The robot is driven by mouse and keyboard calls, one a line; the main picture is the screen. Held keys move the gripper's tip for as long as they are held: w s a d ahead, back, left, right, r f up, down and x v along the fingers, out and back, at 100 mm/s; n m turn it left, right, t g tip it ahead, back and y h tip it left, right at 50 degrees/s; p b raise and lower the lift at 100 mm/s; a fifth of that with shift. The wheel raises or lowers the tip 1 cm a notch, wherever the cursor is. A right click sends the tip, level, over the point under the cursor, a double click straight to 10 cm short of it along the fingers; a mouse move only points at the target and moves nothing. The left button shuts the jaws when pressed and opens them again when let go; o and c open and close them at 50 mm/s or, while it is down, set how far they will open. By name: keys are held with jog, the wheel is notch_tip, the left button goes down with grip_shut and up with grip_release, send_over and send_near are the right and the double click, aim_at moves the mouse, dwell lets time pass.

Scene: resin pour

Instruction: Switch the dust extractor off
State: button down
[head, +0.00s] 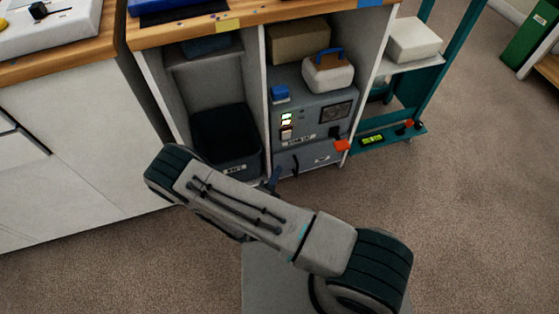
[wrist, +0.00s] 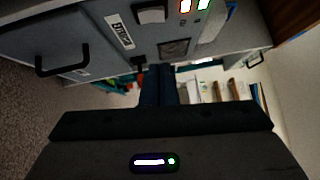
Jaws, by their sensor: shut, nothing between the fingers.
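A grey machine front (head: 310,112), probably the dust extractor, sits in the open cabinet in the head view. It carries two lit indicators (head: 286,119), a pale rocker switch (head: 287,133) and a label too small to read surely. In the wrist view the rocker switch (wrist: 151,15) is at the top, beside the label (wrist: 119,31) and the lit indicators (wrist: 194,5). My gripper (wrist: 158,72) is shut and empty, its dark blue fingers apart from the switch. In the head view the fingers (head: 272,179) show low in front of the cabinet, partly hidden by my arm.
Below the machine is a grey drawer front (head: 305,158) with a dark handle. A black bin (head: 226,138) stands in the left compartment. A teal rack (head: 395,135) stands to the right. Carpet (head: 470,220) is clear at right.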

jog(key=b, duration=0.2)
send_near(289, 134)
jog(key=w+d, duration=0.1)
jog(key=d, duration=0.3)
jog(key=shift+w+a+r+b, duration=0.1)
jog(key=shift+w+a+b, duration=0.05)
jog(key=shift+w, duration=0.55)
jog(key=shift+w+a+r+b, duration=0.1)
jog(key=shift+w+a+b, duration=0.1)
jog(key=shift+w, duration=0.5)
jog(key=shift+w+a+r+b, duration=0.1)
jog(key=shift+w+b, duration=0.05)
jog(key=shift+w, duration=0.55)
